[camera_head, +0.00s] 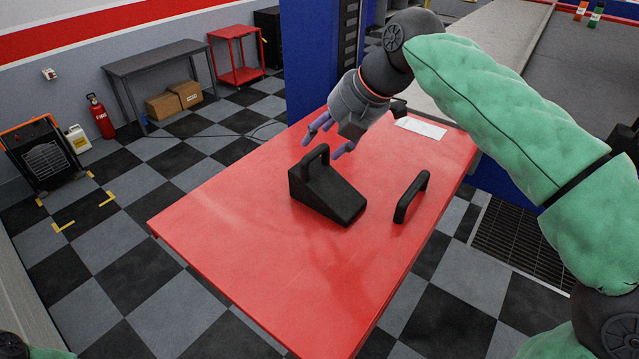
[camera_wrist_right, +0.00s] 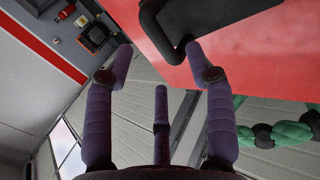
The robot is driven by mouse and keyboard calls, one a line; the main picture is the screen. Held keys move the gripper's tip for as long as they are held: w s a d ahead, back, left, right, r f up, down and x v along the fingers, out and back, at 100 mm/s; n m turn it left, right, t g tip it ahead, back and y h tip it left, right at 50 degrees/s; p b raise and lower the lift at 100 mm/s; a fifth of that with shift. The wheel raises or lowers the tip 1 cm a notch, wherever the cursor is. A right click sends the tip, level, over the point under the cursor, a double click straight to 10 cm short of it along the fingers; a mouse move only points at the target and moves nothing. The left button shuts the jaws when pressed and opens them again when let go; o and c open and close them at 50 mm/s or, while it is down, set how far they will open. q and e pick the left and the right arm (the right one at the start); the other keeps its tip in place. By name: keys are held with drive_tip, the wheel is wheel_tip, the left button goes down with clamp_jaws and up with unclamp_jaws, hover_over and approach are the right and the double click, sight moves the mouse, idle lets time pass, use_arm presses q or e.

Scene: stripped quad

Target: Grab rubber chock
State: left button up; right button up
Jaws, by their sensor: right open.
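The rubber chock (camera_head: 330,195) is a black wedge with a raised loop handle at its tall end, standing on the red table (camera_head: 215,225). My right gripper (camera_head: 327,138) is open and empty, with its purple fingers just behind and above the chock's handle. In the right wrist view the fingers (camera_wrist_right: 158,48) are spread. The black handle of the chock (camera_wrist_right: 150,24) shows beyond them at the top, close to the right fingertip; I cannot tell whether they touch. Most of the chock is out of that view. My left gripper is not in view.
A separate black handle-shaped bar (camera_head: 411,196) lies right of the chock, near the table's right edge. A white sheet (camera_head: 420,128) lies at the table's back. A blue post (camera_head: 308,60) stands behind. The table's front half is clear.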

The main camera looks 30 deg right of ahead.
sight(312, 152)
drive_tip(key=shift+p+x, duration=0.75)
drive_tip(key=shift+x, duration=2.35)
drive_tip(key=shift+r, duration=0.1)
clamp_jaws()
